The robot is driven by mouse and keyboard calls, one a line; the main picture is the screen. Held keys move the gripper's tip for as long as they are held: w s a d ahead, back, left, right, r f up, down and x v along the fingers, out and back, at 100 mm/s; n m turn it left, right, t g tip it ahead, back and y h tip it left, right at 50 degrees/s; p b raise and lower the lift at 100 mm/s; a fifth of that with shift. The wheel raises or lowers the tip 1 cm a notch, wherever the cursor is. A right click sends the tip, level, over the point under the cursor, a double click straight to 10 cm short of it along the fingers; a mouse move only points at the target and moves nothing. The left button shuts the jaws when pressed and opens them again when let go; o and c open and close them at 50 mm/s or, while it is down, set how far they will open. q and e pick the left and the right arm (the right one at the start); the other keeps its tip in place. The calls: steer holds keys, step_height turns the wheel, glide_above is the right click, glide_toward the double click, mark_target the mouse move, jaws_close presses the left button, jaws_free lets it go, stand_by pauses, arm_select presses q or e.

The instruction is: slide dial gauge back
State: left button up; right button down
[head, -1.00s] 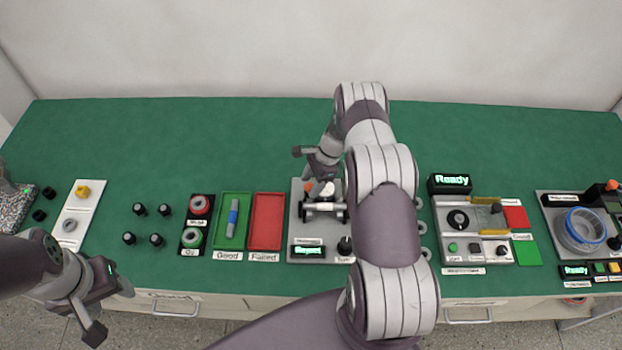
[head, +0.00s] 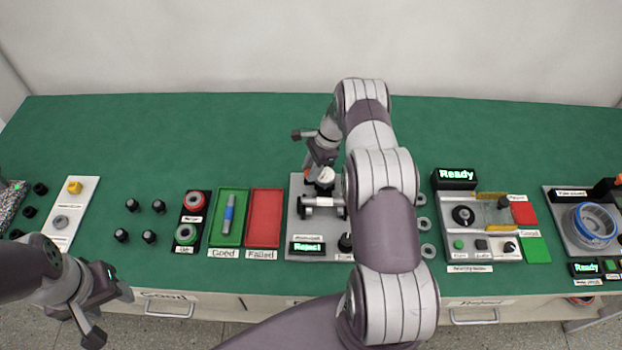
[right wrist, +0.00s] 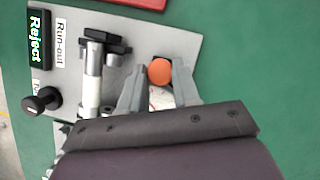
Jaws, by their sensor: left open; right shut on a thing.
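The dial gauge (head: 326,175) is a white round dial on the run-out station (head: 296,222), just behind the horizontal shaft holder (head: 322,202). Its orange knob (right wrist: 160,71) shows between my fingers in the right wrist view. My right gripper (head: 314,172) is shut on the gauge from behind; its fingertips (right wrist: 157,75) sit on either side of the gauge. Much of the gauge's body is hidden by the gripper. My left gripper (head: 112,312) is open and empty at the table's front left edge.
The run-out display (head: 308,248) reads Reject. A black knob (head: 345,243) stands at the station's front. The green Good tray (head: 242,206) holds a blue part; the red Failed tray (head: 264,218) is empty. The table behind is clear.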

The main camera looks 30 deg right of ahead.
steer(key=shift+w+d+r, duration=0.15)
steer(key=shift+r, duration=0.05)
steer(key=c, duration=1.2)
jaws_free()
steer(key=shift+d, duration=0.1)
steer(key=o, duration=0.4)
steer(key=shift+f, duration=0.15)
